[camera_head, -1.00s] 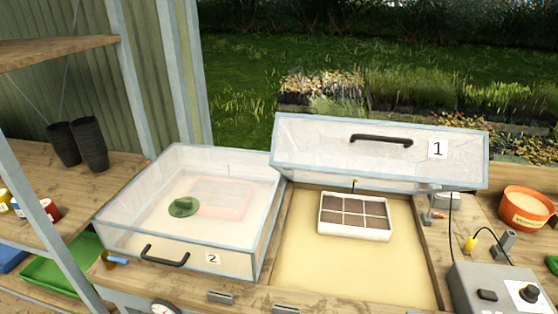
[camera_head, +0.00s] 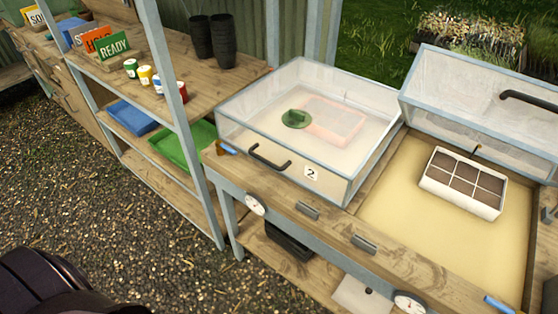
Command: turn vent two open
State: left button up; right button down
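The closed clear lid marked 2 (camera_head: 312,173) covers the left bed. On its top sits a green round vent (camera_head: 296,119) with a raised grip; I take it as vent two, and whether it is open or shut is too small to tell. A black handle (camera_head: 268,160) is on the lid's front. A pinkish tray shows blurred through the lid. Neither gripper's fingers are in view; only a dark part, likely of my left arm, shows at the bottom left corner.
The right lid (camera_head: 487,110) stands raised over a sand bed with a white seed tray (camera_head: 460,207). Wooden shelves (camera_head: 175,95) with black pots (camera_head: 212,38) stand left of the bench. Gravel floor (camera_head: 120,220) is free in front.

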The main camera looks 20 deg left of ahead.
aim_at(295, 119)
jog(key=i+j+u, duration=0.15)
jog(key=j, duration=0.25)
jog(key=j+u, duration=0.15)
jog(key=j, duration=0.25)
jog(key=i+j+u, duration=0.15)
jog(key=j, duration=0.25)
jog(key=i+j+u, duration=0.15)
jog(key=j, duration=0.25)
